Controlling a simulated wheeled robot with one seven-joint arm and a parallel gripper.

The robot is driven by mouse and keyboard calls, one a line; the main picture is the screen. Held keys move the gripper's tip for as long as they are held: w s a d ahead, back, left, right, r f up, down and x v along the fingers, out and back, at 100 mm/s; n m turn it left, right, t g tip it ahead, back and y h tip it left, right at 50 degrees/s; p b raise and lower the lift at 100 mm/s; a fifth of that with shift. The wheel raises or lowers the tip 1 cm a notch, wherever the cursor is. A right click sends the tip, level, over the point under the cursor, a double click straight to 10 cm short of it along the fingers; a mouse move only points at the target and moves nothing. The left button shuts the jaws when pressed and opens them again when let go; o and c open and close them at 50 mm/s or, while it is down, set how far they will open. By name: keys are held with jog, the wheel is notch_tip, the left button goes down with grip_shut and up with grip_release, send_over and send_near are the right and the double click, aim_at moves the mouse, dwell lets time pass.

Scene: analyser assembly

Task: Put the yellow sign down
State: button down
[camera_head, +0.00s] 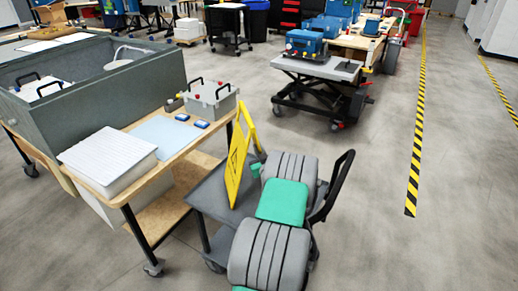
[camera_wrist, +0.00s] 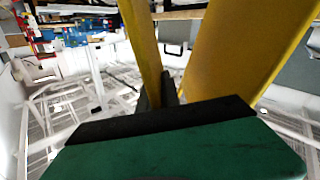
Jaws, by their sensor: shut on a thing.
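The yellow sign (camera_head: 236,168) is a folding A-shape with two panels and dark markings on the near one. It stands roughly upright over a small grey cart (camera_head: 212,194). In the head view I cannot tell whether its lower edge touches the cart top. In the wrist view its yellow panels (camera_wrist: 237,48) rise close in front of the camera. My gripper (camera_wrist: 163,92) is shut on the sign. Its dark pad and green body fill the bottom of that view. In the head view my grey and green arm hides most of the gripper.
A wooden-topped cart (camera_head: 187,149) on the left carries a white stack (camera_head: 108,157), a grey box (camera_head: 210,100) and blue items. A lift cart (camera_head: 320,70) with a blue device stands behind. Open floor (camera_head: 370,200) lies right, with a yellow-black floor stripe (camera_head: 417,150).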

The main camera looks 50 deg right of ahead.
jog(key=shift+f, duration=0.1)
jog(key=c, duration=1.6)
grip_release()
jog(key=shift+o, duration=0.2)
jog(key=shift+s+a, duration=0.15)
jog(key=shift+s, duration=0.15)
jog(key=b+v, duration=0.3)
jog(key=v, duration=0.8)
jog(key=shift+a, duration=0.15)
jog(key=shift+s, duration=0.15)
